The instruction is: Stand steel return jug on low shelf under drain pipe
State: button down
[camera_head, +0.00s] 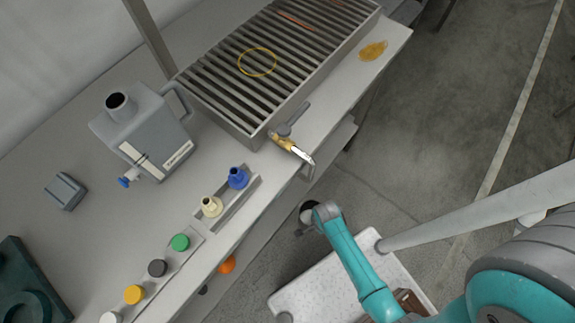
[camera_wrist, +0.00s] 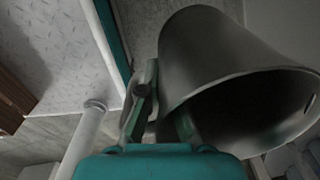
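The steel return jug (camera_wrist: 215,50) fills the upper right of the wrist view, a plain grey cylinder with its dark open mouth to the lower right. My gripper (camera_wrist: 165,112) is shut on it at the handle side, though the exact contact is partly hidden. In the head view my gripper is mostly hidden by my wrist; a small dark round thing with a pale rim (camera_head: 308,211) there seems to be the jug. The drain pipe (camera_head: 303,156), bright steel with a brass valve, hangs off the bench edge beyond it. The low shelf (camera_head: 262,222) shows as a strip under the bench.
A slatted grate (camera_head: 262,76) and a grey canister (camera_head: 148,135) stand on the bench. Blue and cream funnel-shaped pieces and coloured caps line the bench's front. An orange ball (camera_head: 227,264) lies low under the edge. Open floor (camera_head: 400,150) lies to the right.

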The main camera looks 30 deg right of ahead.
jog(key=shift+w+a+f, duration=0.6)
jog(key=shift+w+a, duration=0.1)
jog(key=shift+w, duration=1.5)
jog(key=shift+w+a+f, duration=0.55)
jog(key=shift+w+a, duration=0.2)
jog(key=shift+w, duration=1.4)
jog(key=shift+w+a+f, duration=0.6)
jog(key=shift+w+a, duration=0.1)
jog(key=shift+w, duration=1.5)
jog(key=c, duration=1.3)
grip_release()
jog(key=shift+s+r, duration=0.1)
jog(key=shift+r, duration=3.7)
